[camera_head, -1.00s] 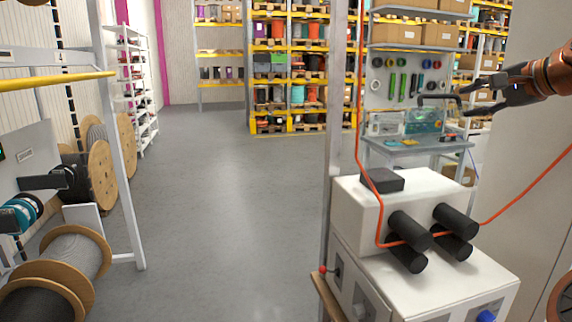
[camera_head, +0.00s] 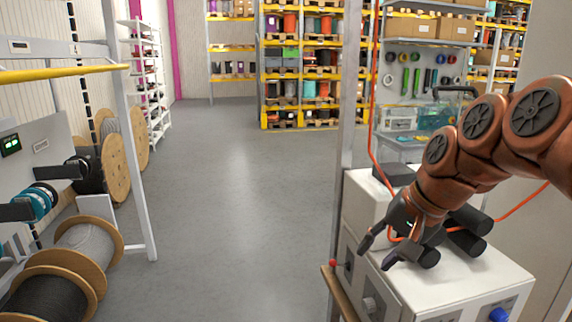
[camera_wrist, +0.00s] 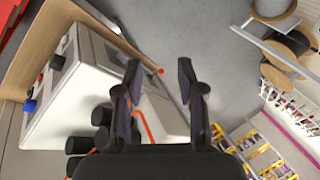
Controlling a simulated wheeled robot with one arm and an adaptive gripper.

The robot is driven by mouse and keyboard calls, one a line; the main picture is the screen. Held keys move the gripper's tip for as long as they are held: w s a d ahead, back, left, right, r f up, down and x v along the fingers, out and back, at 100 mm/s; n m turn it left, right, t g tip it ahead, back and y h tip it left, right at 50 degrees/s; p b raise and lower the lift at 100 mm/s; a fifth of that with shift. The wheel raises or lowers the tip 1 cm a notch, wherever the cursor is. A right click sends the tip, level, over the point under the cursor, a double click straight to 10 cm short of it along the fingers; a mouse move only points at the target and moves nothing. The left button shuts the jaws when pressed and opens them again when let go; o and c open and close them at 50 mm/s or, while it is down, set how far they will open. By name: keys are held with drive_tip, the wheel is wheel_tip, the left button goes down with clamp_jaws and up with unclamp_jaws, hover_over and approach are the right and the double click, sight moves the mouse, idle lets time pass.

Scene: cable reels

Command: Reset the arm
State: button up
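My gripper (camera_head: 377,252) hangs over the white machine in the head view, its fingers pointing down and to the left. My copper-coloured arm reaches in from the right edge. In the wrist view my gripper (camera_wrist: 158,80) shows two dark fingers spread apart, with nothing between them but the machine's edge and the floor below. The white machine (camera_head: 440,285) carries black rollers (camera_head: 468,240), partly hidden by my gripper. An orange cable (camera_head: 512,208) runs through the rollers; it also shows beside the left finger in the wrist view (camera_wrist: 147,128).
A grey post (camera_head: 346,130) stands left of the machine. A rack with cable reels (camera_head: 85,245) and a yellow bar (camera_head: 62,74) is at the left. Shelves (camera_head: 300,75) and a workbench (camera_head: 402,142) are behind. The grey floor (camera_head: 235,200) between is clear.

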drive_tip(key=s+d+f+n+g+h, duration=0.1)
drive_tip(key=s+f+n+g+h, duration=0.1)
drive_tip(key=s+f, duration=0.7)
drive_tip(key=s+d+f+n+g+h, duration=0.1)
drive_tip(key=s+f+n+g, duration=0.2)
drive_tip(key=s+f, duration=0.7)
drive_tip(key=s, duration=0.6)
drive_tip(key=shift+f+h+b, duration=0.25)
drive_tip(key=shift+h+b, duration=0.1)
drive_tip(key=shift+h, duration=0.05)
drive_tip(key=shift+a, duration=0.1)
